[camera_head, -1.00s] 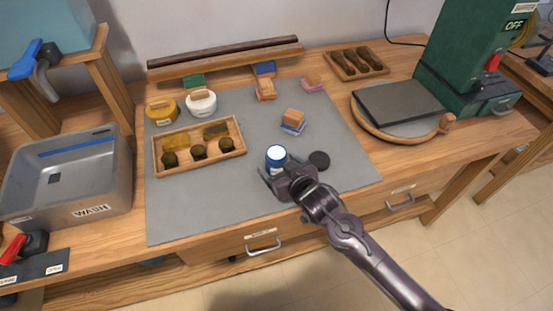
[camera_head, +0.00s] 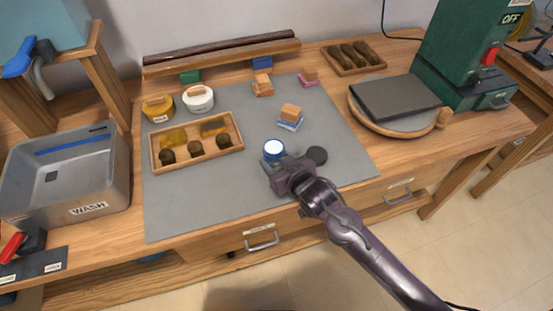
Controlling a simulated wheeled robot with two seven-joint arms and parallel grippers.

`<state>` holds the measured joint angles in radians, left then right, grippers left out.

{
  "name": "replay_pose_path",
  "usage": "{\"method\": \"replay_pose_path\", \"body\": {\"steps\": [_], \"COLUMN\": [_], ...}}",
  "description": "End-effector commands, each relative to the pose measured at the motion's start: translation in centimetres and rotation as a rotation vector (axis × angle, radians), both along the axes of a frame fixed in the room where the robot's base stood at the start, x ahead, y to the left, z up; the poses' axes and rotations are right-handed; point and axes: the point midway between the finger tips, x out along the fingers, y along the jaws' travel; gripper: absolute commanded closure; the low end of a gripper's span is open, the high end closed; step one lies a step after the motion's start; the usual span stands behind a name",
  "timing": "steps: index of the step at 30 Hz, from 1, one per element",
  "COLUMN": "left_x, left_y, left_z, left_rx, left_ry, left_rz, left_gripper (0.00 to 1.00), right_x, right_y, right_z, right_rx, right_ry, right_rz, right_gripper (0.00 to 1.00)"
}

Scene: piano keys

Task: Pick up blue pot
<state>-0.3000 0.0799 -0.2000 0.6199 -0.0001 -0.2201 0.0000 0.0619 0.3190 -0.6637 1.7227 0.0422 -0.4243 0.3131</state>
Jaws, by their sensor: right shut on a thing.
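The blue pot (camera_head: 273,149) is a small round pot with a white top and a blue rim. It stands on the grey mat (camera_head: 190,210), near the middle of the workbench. My right gripper (camera_head: 276,162) is at the pot's near side, shut on it. The gripper body hides the lower part of the pot, so I cannot tell whether it is lifted off the mat. My left gripper is not in view.
A dark round lid (camera_head: 316,155) lies just right of the gripper. The mat's front left is clear.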

Motion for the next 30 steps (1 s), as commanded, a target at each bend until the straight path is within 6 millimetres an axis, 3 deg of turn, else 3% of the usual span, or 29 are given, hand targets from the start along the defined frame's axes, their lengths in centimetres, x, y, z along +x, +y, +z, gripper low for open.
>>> {"method": "replay_pose_path", "body": {"steps": [5, 15, 21, 30], "left_x": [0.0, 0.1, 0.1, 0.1], "left_y": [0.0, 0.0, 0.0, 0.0], "left_z": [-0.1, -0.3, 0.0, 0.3], "left_rx": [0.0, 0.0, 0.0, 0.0], "left_ry": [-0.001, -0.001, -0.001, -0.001], "left_rz": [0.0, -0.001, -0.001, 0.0], "left_gripper": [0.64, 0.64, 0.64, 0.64], "right_x": [0.1, 0.1, 0.1, 0.1], "right_y": [0.0, 0.0, 0.0, 0.0], "right_z": [2.5, 12.3, 17.0, 19.6], "right_rx": [0.003, 0.005, 0.004, 0.001], "right_ry": [-0.005, -0.009, -0.007, -0.003], "right_rz": [0.001, 0.0, -0.001, 0.0], "right_gripper": [0.88, 0.88, 0.88, 0.88]}}
